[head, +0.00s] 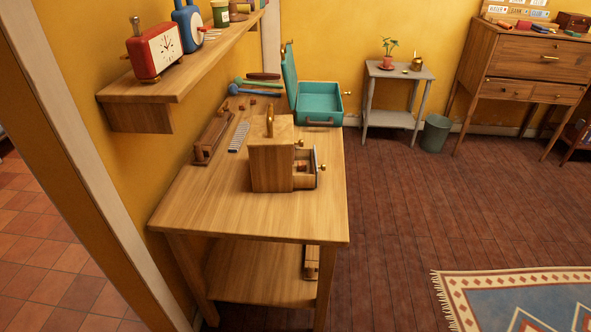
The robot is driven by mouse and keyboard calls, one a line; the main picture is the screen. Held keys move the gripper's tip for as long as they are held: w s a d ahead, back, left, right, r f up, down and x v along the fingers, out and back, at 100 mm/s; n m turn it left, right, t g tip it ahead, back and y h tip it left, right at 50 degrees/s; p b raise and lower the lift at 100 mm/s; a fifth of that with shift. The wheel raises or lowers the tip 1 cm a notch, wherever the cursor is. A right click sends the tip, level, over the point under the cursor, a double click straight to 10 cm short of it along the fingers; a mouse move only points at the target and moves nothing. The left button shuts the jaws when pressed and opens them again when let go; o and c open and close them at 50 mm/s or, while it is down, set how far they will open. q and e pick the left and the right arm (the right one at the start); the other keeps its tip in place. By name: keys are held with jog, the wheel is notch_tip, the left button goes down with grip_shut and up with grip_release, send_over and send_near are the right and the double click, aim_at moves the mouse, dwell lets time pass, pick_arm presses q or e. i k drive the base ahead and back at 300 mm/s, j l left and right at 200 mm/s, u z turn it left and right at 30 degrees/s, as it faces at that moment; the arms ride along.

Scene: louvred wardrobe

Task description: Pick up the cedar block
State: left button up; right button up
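A small reddish-brown block (302,167) sits in the open drawer (304,181) of a wooden box (270,165) on the workbench. It may be the cedar block, but it is too small to tell for sure. The box's drawer sticks out to the right and has a brass knob at its front. A few more small brown pieces (253,101) lie farther back on the bench, also too small to name. Neither of my grippers shows in the head view.
The workbench (215,210) has clear top at its near end. A teal case (320,108) stands open at its back. A shelf (165,92) with a red clock (158,52) overhangs the left. A rug (480,290) lies right; the wooden floor (400,190) between is free.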

aim_at(302, 165)
jog(key=k+u, duration=0.1)
jog(key=u, duration=1.2)
jog(key=l+u, duration=0.25)
jog(key=u, duration=0.2)
jog(key=l+u, duration=0.25)
jog(key=u, duration=0.2)
jog(key=k+l, duration=0.1)
jog(key=l, duration=0.25)
jog(key=k+l, duration=0.1)
jog(key=l, duration=0.25)
jog(key=k+l, duration=0.15)
jog(key=l, duration=0.25)
jog(key=k+l, duration=0.1)
jog(key=l, duration=0.25)
jog(key=k+l, duration=0.1)
jog(key=l, duration=0.25)
